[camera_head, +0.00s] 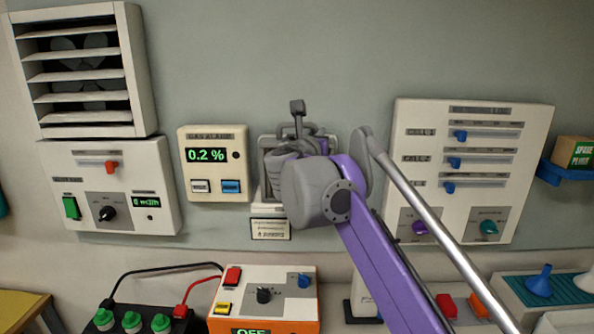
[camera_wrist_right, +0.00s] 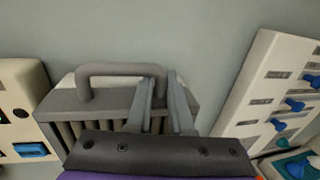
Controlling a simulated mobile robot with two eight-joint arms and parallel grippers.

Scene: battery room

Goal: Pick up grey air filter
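The grey air filter (camera_wrist_right: 62,103) sits in a light housing on the wall, upright, with a looped grey handle (camera_wrist_right: 118,70) on top. In the head view the filter (camera_head: 268,143) is mostly hidden behind my right gripper and wrist. My right gripper (camera_wrist_right: 160,84) is at the right end of the handle, with one finger on each side of the handle's right leg. A small gap shows between the fingers; whether they press on the handle I cannot tell. In the head view the right gripper (camera_head: 297,120) also shows at the handle. My left gripper is out of view.
A gas alarm panel (camera_head: 213,164) is left of the filter; a panel with blue sliders (camera_head: 473,170) is on the right. Below stand an orange-edged control box (camera_head: 264,296) and a black unit with green caps (camera_head: 133,322). The wall above is bare.

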